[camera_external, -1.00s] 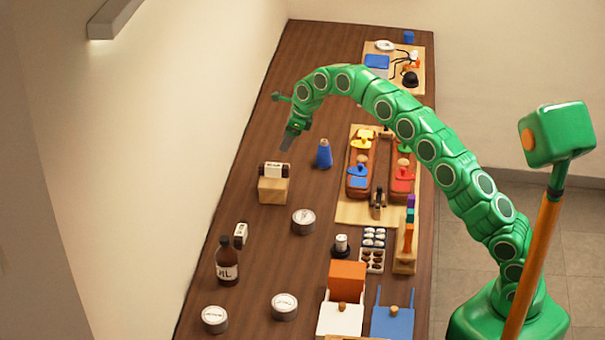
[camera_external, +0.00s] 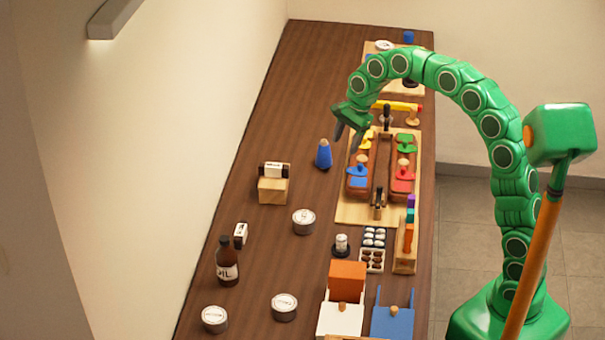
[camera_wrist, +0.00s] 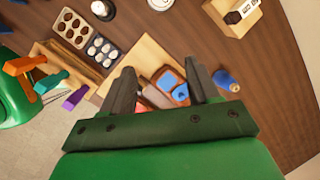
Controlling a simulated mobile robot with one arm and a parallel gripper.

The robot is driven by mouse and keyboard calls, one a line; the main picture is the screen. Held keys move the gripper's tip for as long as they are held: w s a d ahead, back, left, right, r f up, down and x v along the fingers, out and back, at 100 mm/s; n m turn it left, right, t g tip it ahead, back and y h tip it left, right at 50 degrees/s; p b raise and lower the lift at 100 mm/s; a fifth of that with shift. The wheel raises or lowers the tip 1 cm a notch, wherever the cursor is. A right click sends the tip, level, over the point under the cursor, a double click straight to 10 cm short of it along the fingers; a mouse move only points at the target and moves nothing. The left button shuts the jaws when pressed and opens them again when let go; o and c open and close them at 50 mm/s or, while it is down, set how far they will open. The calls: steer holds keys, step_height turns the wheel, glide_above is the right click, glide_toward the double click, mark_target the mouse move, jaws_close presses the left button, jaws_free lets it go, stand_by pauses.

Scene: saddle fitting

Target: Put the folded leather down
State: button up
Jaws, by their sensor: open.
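My gripper (camera_external: 347,137) hangs above the far left part of the wooden fitting board, between the board and the blue bottle. In the wrist view my gripper (camera_wrist: 160,90) has its two dark fingers spread apart, with nothing held between them. Below the fingers is the wooden board (camera_wrist: 150,58), with brown padded bars bearing blue and red pieces. In the outside view the left brown bar (camera_external: 358,190) carries yellow and blue pieces, and the right brown bar (camera_external: 402,192) carries green and red ones. I cannot tell for certain which thing is the folded leather.
A blue bottle (camera_external: 323,154) stands left of the board. A wooden block (camera_external: 273,190) bears a white and dark item. Round tins (camera_external: 304,221), a dark oil bottle (camera_external: 227,260) and an orange panel (camera_external: 347,280) stand nearer. The far left tabletop is clear.

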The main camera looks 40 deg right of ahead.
steer(key=s+d+f+n+g+h, duration=0.1)
steer(key=s+d+n, duration=0.4)
steer(key=s, duration=1)
steer(key=s+d+f+n+g+h, duration=0.1)
steer(key=s+d+f+n, duration=0.2)
steer(key=s, duration=1.2)
steer(key=s+d+f+n+g+h, duration=0.1)
steer(key=s+d+f+n, duration=0.1)
steer(key=s+d+n, duration=0.6)
steer(key=s, duration=0.7)
steer(key=shift+d, duration=0.25)
steer(key=shift+o, duration=0.3)
steer(key=shift+s+f, duration=0.1)
